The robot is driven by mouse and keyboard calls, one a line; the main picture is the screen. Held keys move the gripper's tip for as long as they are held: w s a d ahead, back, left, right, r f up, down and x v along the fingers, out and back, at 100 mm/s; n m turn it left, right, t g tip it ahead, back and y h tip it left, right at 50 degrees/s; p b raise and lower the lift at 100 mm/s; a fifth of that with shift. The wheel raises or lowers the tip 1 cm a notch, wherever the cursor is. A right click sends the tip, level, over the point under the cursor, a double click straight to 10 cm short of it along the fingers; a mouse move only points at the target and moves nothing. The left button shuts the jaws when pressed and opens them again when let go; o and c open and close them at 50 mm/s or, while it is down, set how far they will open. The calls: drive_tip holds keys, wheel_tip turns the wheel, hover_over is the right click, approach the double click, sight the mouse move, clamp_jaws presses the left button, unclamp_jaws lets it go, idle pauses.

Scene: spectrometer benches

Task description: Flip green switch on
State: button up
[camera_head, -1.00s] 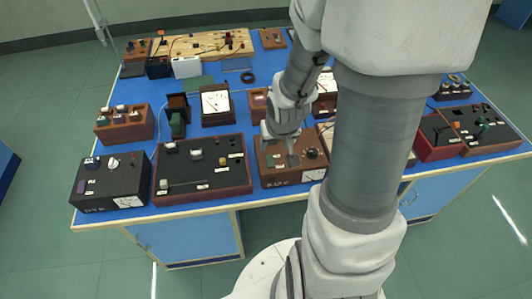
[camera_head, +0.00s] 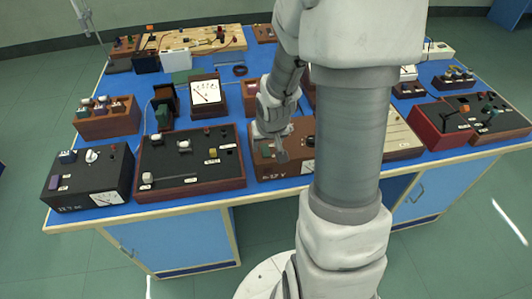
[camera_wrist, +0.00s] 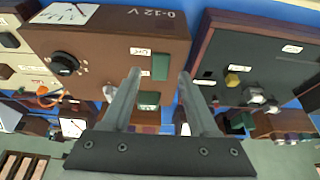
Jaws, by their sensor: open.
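The brown power box (camera_head: 268,170), marked 0-12 V, stands at the table's front edge. In the wrist view the box (camera_wrist: 110,40) appears upside down. A green rectangular piece (camera_wrist: 160,66) and a second green piece (camera_wrist: 148,99) show on its panel; I cannot tell which is the switch or its position. A green part (camera_head: 263,152) also shows in the head view. My gripper (camera_wrist: 160,76) is open and empty, its two fingers apart over the panel around the green pieces. In the head view my gripper (camera_head: 281,152) is above the box; contact is unclear.
A dark box with knobs (camera_head: 190,175) stands close on the left, with a black box (camera_head: 88,182) beyond it. A black knob (camera_wrist: 65,63) rises from the same panel. A red box (camera_head: 440,127) is at the right. My arm hides part of the table.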

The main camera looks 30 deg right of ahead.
drive_tip(key=shift+b+x, duration=0.45)
drive_tip(key=shift+x, duration=0.45)
drive_tip(key=shift+c, duration=0.2)
clamp_jaws()
